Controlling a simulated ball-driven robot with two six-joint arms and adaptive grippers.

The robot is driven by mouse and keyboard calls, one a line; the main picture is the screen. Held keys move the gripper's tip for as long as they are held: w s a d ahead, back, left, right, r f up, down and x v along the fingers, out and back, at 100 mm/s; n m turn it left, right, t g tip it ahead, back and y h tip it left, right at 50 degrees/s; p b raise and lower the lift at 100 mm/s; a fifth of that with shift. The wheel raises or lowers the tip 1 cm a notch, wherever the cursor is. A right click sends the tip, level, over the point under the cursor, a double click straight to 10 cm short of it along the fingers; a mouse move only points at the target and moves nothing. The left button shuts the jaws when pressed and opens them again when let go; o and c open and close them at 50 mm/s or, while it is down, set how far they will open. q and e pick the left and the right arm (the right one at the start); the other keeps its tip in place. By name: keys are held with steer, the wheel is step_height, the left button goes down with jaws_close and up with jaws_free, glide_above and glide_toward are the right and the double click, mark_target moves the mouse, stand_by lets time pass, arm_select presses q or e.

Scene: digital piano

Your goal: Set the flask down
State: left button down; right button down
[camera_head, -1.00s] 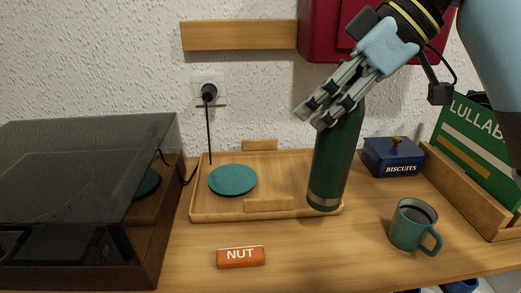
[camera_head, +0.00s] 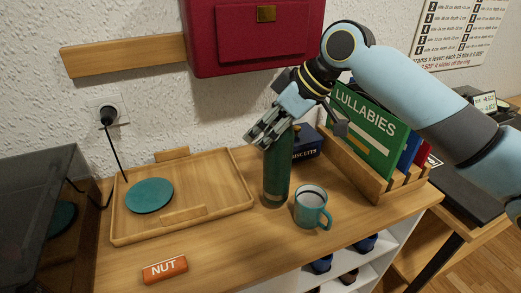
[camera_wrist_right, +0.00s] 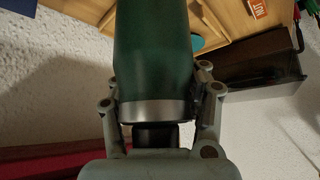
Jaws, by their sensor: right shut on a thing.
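The dark green flask (camera_head: 276,172) is upright in my right gripper (camera_head: 264,137), whose fingers close around its upper part. Its base is at the shelf top between the tray and the mug; I cannot tell if it touches the wood. The right wrist view shows the flask (camera_wrist_right: 156,50) between the two fingers, with a silver band near the gripper. The teal mug (camera_head: 308,209) stands just right of the flask's base. My left gripper is not in view.
The wooden tray (camera_head: 222,183) with a teal disc (camera_head: 149,196) lies left of the flask. An orange NUT bar (camera_head: 165,269) lies in front. The blue biscuit tin (camera_head: 307,142) is behind; a wooden book rack (camera_head: 372,184) stands right. Bare wood (camera_head: 235,240) shows in front.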

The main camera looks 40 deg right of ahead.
mark_target(278, 161)
steer(key=shift+f, duration=2)
steer(key=c, duration=0.6)
jaws_free()
